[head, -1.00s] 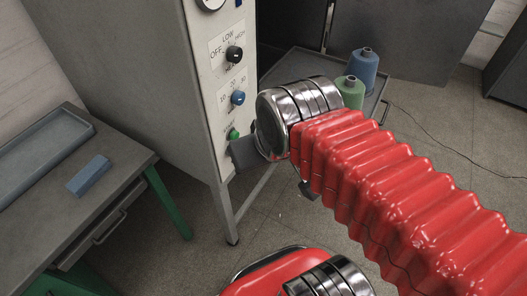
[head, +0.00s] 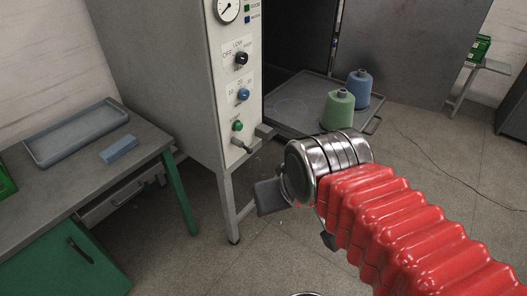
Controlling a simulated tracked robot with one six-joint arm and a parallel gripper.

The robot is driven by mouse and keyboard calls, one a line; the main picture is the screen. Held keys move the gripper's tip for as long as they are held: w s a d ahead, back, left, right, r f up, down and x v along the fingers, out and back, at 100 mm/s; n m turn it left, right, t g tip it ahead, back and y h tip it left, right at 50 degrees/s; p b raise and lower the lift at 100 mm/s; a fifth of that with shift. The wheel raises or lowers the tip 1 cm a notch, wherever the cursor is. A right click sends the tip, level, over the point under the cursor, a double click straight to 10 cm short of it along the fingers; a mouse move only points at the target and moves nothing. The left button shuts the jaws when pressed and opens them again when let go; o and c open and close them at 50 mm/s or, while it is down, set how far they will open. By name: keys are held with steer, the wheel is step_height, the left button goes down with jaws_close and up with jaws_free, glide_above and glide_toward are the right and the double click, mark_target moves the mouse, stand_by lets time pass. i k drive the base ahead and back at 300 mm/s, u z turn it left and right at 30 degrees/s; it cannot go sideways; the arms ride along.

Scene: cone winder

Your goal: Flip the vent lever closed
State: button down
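A small metallic lever (head: 241,146), probably the vent lever, shows low on the pale control panel (head: 228,110), just below a green button (head: 238,126). A dark grey block (head: 264,131) sticks out at the panel's right edge beside it; I cannot tell whether they are connected. My gripper (head: 270,197) is below and to the right of the lever, apart from it in the picture. One grey finger shows past the shiny wrist. The rest of the gripper is hidden behind the wrist, so its opening is unclear.
The panel also has a black knob (head: 241,58), a blue knob (head: 243,94) and a gauge (head: 228,8). Green (head: 338,110) and blue (head: 359,88) cones stand on a tray at right. A workbench (head: 60,185) with a blue block (head: 118,149) is left.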

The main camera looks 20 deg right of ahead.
mark_target(245, 148)
steer(key=k, duration=0.3)
steer(key=u, duration=0.4)
steer(key=i, duration=1.65)
steer(key=z, duration=0.55)
